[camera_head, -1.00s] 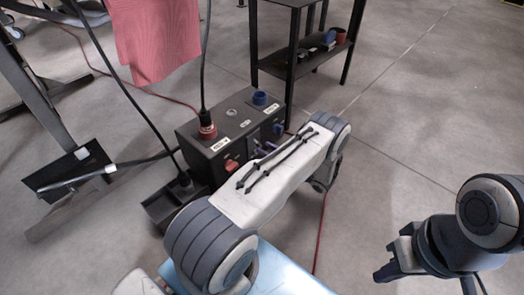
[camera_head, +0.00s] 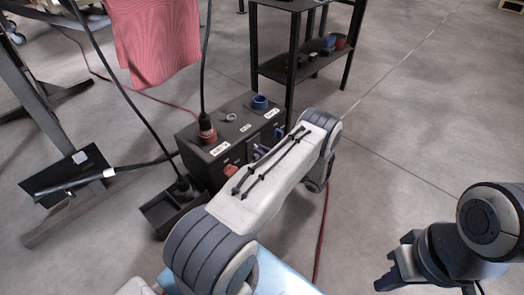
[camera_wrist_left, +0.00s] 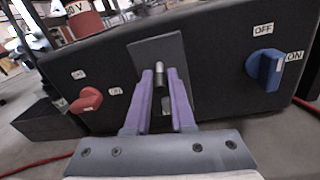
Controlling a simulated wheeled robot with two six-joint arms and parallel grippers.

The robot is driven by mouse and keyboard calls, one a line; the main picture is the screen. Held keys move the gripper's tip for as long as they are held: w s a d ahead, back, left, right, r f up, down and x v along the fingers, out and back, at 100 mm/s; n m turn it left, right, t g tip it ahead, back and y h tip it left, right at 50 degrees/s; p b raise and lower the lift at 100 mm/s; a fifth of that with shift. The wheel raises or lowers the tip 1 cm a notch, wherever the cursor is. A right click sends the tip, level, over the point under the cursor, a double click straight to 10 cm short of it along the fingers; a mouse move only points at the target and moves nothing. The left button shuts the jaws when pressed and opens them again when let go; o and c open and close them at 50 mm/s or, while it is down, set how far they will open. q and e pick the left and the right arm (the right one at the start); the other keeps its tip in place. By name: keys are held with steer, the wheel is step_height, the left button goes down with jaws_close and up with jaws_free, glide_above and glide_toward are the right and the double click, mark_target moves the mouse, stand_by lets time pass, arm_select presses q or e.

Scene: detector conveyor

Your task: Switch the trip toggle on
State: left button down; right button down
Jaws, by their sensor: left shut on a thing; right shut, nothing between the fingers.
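The trip toggle (camera_wrist_left: 158,76) is a short silver lever on a dark grey plate (camera_wrist_left: 172,50) on the front of a black box (camera_head: 205,158). In the left wrist view it stands between the purple fingers of my left gripper (camera_wrist_left: 160,80), which is shut on it. In the head view my left arm hides most of the box front, and only a bit of purple finger shows at my left gripper (camera_head: 261,150). My right gripper (camera_head: 384,283) is shut and empty, low at the right, away from the box.
A red knob (camera_wrist_left: 86,100) is left of the toggle and a blue switch (camera_wrist_left: 266,67) marked OFF and ON is right. A black shelf table (camera_head: 300,68) stands behind.

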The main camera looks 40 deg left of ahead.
mark_target(257, 146)
arm_select(q)
step_height(257, 146, up, 3)
steer(key=h+p, duration=0.7)
steer(key=p, duration=0.7)
steer(key=shift+r+h+p, duration=0.1)
steer(key=shift+h+p, duration=0.2)
steer(key=shift+p, duration=0.05)
steer(key=shift+a+m+h+p, duration=0.2)
steer(key=shift+m+h+p, duration=0.1)
steer(key=shift+h+p, duration=0.85)
steer(key=c, duration=0.8)
jaws_free()
steer(key=shift+o, duration=0.2)
steer(key=shift+a, duration=0.1)
